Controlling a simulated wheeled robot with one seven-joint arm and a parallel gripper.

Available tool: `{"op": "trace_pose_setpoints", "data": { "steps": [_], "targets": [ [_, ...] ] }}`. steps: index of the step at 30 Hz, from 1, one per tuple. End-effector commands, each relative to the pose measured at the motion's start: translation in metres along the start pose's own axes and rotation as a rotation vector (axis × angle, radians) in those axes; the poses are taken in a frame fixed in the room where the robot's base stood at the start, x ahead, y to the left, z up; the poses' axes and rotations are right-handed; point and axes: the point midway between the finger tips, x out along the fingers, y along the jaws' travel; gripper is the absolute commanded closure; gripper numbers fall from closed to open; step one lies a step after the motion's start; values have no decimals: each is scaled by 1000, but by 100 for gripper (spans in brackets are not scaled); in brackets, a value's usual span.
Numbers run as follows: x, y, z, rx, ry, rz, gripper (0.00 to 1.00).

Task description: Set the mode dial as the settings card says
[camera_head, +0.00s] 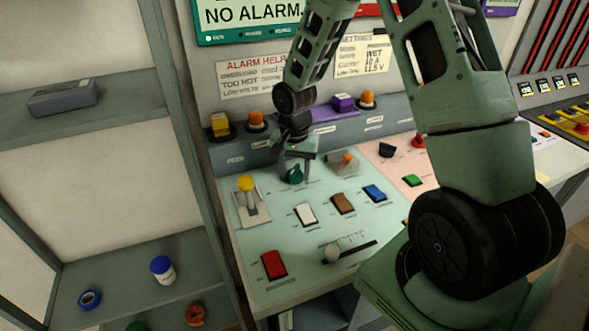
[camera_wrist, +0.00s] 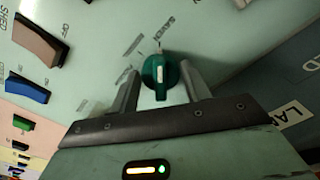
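The mode dial appears to be the green knob (camera_wrist: 154,72), with a white pointer line running along its length in the wrist view. Printed labels lie around it, one reading like "SAVER". In the head view the dial (camera_head: 295,174) is on the pale green panel. My gripper (camera_wrist: 161,74) is over the dial, one finger on each side, with a small gap showing at each side. In the head view my gripper (camera_head: 297,158) is right above the dial. A wall card (camera_head: 362,55) reads partly "WET 10 A 11.5 V"; my arm partly hides it.
An alarm help card (camera_head: 250,78) hangs to its left. Around the dial are a yellow-knobbed lever (camera_head: 247,184), white (camera_head: 306,214), brown (camera_head: 343,202) and blue (camera_head: 374,193) rockers, a red rocker (camera_head: 273,264) and a slider (camera_head: 332,253). Shelves (camera_head: 130,270) stand left.

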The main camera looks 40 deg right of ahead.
Motion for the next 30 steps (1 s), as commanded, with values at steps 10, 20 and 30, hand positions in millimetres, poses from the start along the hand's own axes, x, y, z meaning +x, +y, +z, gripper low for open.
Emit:
{"op": "trace_pose_setpoints", "data": {
  "steps": [10, 20, 30],
  "targets": [
    [-1, 0, 0, -10, 0, 0, 82],
    [-2, 0, 0, -155, 0, 0, 82],
    [-3, 0, -1, -460, 1, 0, 82]
  ]
}}
